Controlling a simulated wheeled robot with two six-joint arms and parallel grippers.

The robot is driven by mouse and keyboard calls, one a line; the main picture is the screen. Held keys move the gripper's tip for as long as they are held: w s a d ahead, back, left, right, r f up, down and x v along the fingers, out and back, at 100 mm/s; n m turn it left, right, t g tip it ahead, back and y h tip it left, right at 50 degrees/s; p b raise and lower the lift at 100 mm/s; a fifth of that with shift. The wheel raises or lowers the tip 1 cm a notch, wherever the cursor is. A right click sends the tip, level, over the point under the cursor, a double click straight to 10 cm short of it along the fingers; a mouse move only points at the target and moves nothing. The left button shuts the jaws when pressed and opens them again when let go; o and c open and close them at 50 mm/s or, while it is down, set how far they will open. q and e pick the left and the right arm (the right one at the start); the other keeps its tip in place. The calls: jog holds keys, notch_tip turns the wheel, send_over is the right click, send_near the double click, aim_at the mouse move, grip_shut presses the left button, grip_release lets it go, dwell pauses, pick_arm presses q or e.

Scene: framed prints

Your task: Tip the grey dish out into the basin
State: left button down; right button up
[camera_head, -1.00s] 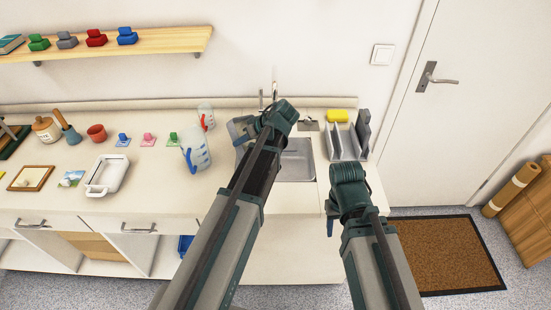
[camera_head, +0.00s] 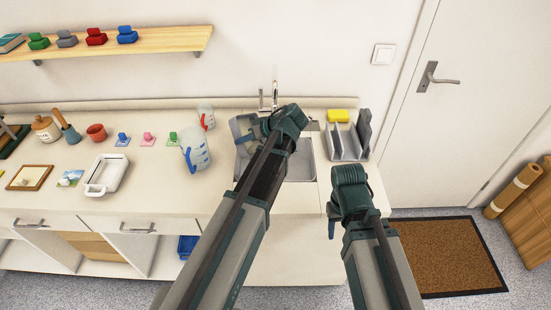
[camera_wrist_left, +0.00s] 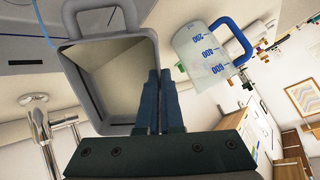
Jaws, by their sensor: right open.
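The grey dish (camera_head: 240,127) hangs tilted on its side over the left part of the basin (camera_head: 301,166) in the head view. In the left wrist view the dish (camera_wrist_left: 87,110) fills the upper left, its plain inside partly showing; I see no contents there. My left gripper (camera_wrist_left: 160,88) is shut on the dish's rim. In the head view my left wrist and forearm hide part of the basin. My right gripper (camera_head: 331,229) is open, pointing down in front of the counter, right of the basin, with nothing seen in it.
A tap (camera_head: 275,96) stands behind the basin. A grey rack (camera_head: 346,142) and a yellow sponge (camera_head: 338,115) are at the right. A white dish (camera_head: 106,176) sits further left.

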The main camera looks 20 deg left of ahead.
pick_arm(q)
jog(key=shift+s+d+r+y+b, duration=0.1)
jog(key=shift+d+r+y+b, duration=0.2)
jog(key=shift+d+y+b, duration=0.3)
jog(key=shift+s+d+r+y+b, duration=0.1)
jog(key=shift+d+r+y+b, duration=0.25)
jog(key=shift+y+b, duration=0.35)
dwell(0.7)
jog(key=shift+d+r+t+y+b, duration=0.2)
jog(key=shift+d+y+b, duration=0.2)
jog(key=shift+b, duration=0.3)
jog(key=shift+d+r+t+y+b, duration=0.1)
jog(key=shift+d+t+y+b, duration=0.2)
jog(key=shift+b, duration=0.35)
